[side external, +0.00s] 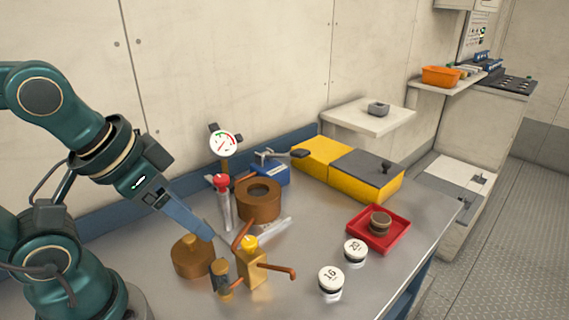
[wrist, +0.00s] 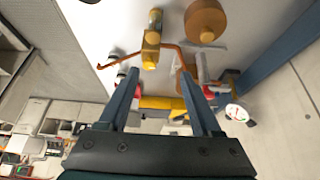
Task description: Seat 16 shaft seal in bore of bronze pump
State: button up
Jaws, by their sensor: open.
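The 16 shaft seal (side external: 331,278) is a short round piece with a white top marked 16, standing at the front of the bench. A similar piece marked 20 (side external: 356,250) stands just behind it. A bronze ring-like body (side external: 250,213) with an open round bore stands near the back; it may be the pump. A lower bronze cylinder (side external: 193,260) with a knob stands in front left; it also shows in the wrist view (wrist: 206,20). My gripper (side external: 211,236) is open and empty, pointing down between this cylinder and the brass fitting. It also shows in the wrist view (wrist: 158,74).
A brass fitting with copper pipes (side external: 254,270) stands right of my gripper. A red-knobbed clear tube (side external: 222,200) and a dial gauge (side external: 224,143) rise behind. Yellow boxes (side external: 320,155) line the back. Bench metal right of the seals is clear.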

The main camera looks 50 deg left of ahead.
jog(key=o, duration=0.4)
jog(key=shift+c, duration=0.2)
jog(key=w+d+r+n, duration=0.1)
jog(key=w+r, duration=0.4)
jog(key=m+g, duration=0.1)
jog(key=g, duration=0.5)
send_over(331, 276)
notch_tip(331, 276, down, 15)
jog(key=shift+r, duration=0.15)
jog(key=shift+f, duration=2.45)
